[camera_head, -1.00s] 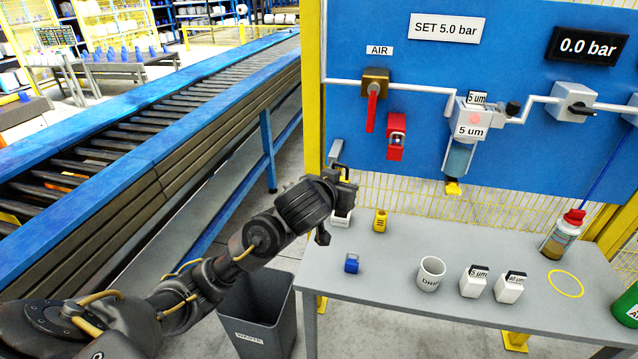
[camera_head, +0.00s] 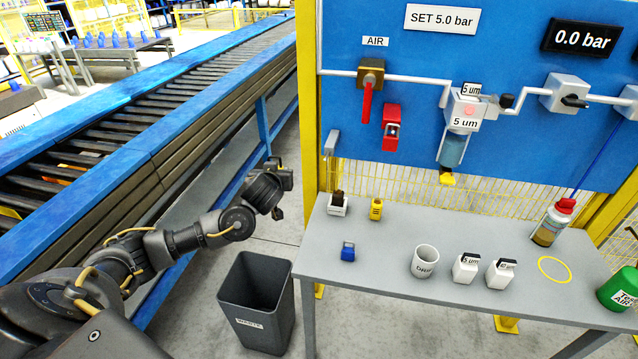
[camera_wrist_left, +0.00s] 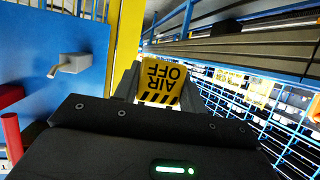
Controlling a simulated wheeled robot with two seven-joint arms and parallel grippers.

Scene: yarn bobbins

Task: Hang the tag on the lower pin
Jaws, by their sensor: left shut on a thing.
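The tag is yellow with black stripes and reads AIR OFF. In the left wrist view the tag (camera_wrist_left: 160,82) appears upside down between the fingers of my left gripper (camera_wrist_left: 158,92), which is shut on it. In the head view my left gripper (camera_head: 279,190) is left of the yellow post, in front of the conveyor and apart from the panel; the tag cannot be made out there. A grey pin (camera_head: 332,142) is at the panel's lower left edge. A grey bent pin (camera_wrist_left: 70,66) on blue panel shows at the left in the wrist view. My right gripper is not in view.
The table (camera_head: 390,262) carries a white holder (camera_head: 338,206), a yellow block (camera_head: 376,209), a blue block (camera_head: 348,252), a mug (camera_head: 425,262) and white boxes. A waste bin (camera_head: 257,300) stands left of it. The yellow post (camera_head: 308,110) is beside my gripper.

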